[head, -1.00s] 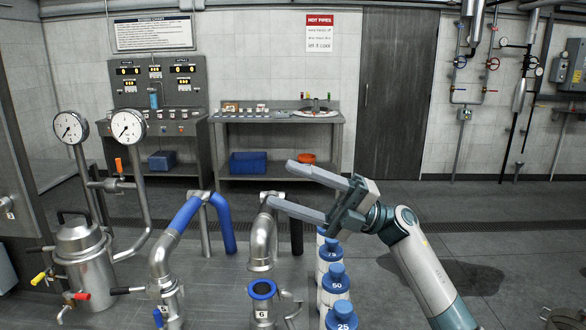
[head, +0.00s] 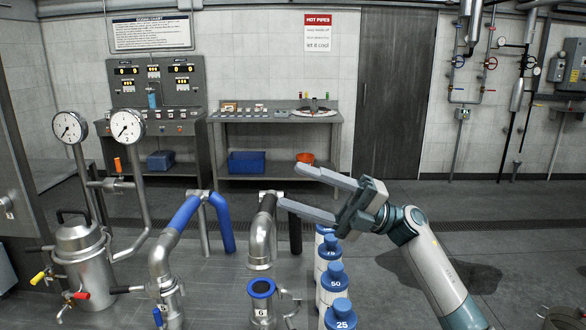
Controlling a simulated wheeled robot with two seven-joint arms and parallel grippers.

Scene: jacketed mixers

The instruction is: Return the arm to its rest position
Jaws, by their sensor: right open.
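My right gripper (head: 320,195) is open and empty, with its two long fingers pointing left. It is raised in front of the workbench, above the row of blue-capped white cylinders. The lower finger reaches toward a steel pipe elbow (head: 259,243) with a dark upper section; I cannot tell whether they touch, but the finger is not closed on it. My right arm (head: 436,268) comes in from the bottom right. My left gripper is not in view.
Blue-capped cylinders (head: 334,276) stand below the gripper. A blue-rimmed port marked 6 (head: 262,289), a blue-sleeved pipe (head: 184,214) and a steel vessel (head: 82,262) with gauges stand left. A bench (head: 274,117) stands behind.

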